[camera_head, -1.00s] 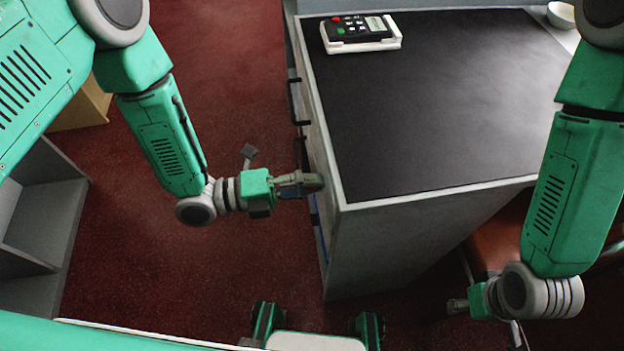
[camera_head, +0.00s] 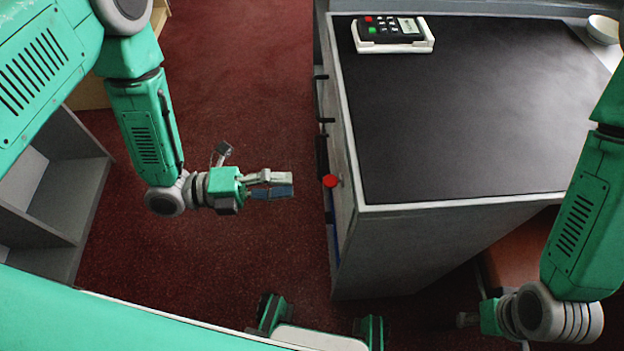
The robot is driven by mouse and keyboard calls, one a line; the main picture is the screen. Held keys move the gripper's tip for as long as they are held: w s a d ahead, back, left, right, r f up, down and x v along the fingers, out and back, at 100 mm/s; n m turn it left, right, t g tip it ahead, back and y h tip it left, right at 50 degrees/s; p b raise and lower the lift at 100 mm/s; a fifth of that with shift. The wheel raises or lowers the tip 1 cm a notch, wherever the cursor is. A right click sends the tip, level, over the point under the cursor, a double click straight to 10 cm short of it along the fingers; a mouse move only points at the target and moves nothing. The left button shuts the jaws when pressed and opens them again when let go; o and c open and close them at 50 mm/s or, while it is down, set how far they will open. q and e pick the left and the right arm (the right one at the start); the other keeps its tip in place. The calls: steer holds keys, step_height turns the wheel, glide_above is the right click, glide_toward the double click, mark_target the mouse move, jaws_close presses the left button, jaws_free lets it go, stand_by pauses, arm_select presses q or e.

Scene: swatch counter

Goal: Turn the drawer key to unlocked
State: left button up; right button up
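A red key knob (camera_head: 331,181) sticks out from the left-facing drawer front of the dark-topped cabinet (camera_head: 400,245). Its turn angle cannot be read from here. My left gripper (camera_head: 292,183) is just left of the red knob, apart from it, with its fingers pointing right towards the drawer front. Its two fingers lie close together in this view, and I cannot tell whether they are parted. I see nothing held between them. My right gripper (camera_head: 466,320) is low at the right, beyond the cabinet's near corner.
Dark handles (camera_head: 323,121) project from the cabinet's left face. A keypad device (camera_head: 390,28) in a white holder and a white bowl (camera_head: 604,29) stand on top. Grey shelving (camera_head: 60,195) is at the left. Red carpet lies open between shelving and cabinet.

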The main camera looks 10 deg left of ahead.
arm_select(q)
steer(key=shift+v, duration=1.55)
